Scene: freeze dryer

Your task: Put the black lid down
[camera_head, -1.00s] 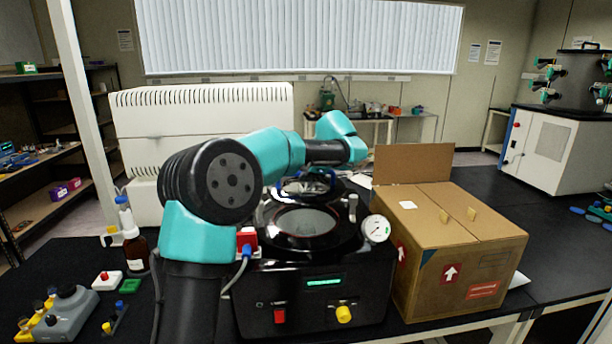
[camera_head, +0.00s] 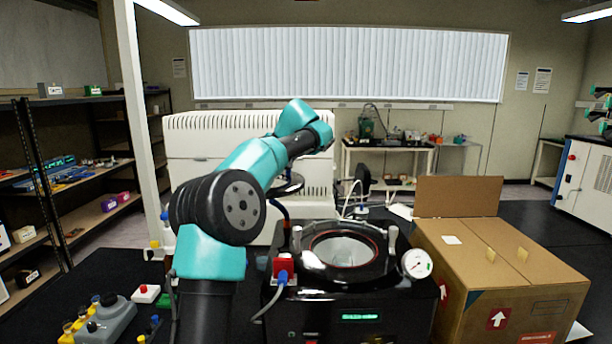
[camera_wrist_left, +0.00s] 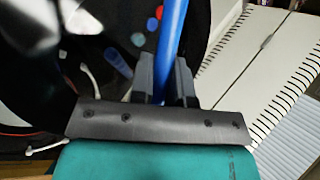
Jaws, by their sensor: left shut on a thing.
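The black lid (camera_head: 290,185) is held up in the air behind and left of the freeze dryer, partly hidden by my left arm. In the left wrist view the lid's dark, glossy surface (camera_wrist_left: 110,45) fills the upper left. Its blue handle bar (camera_wrist_left: 172,38) runs between the fingers of my left gripper (camera_wrist_left: 163,75), which is shut on it. In the head view the gripper itself is mostly hidden. The black freeze dryer (camera_head: 390,303) stands on the bench with its round chamber opening (camera_head: 345,248) uncovered. My right gripper is not in view.
A large white ribbed unit (camera_head: 185,160) is behind my arm. Small bottles and a grey rack (camera_head: 105,322) lie at the front left.

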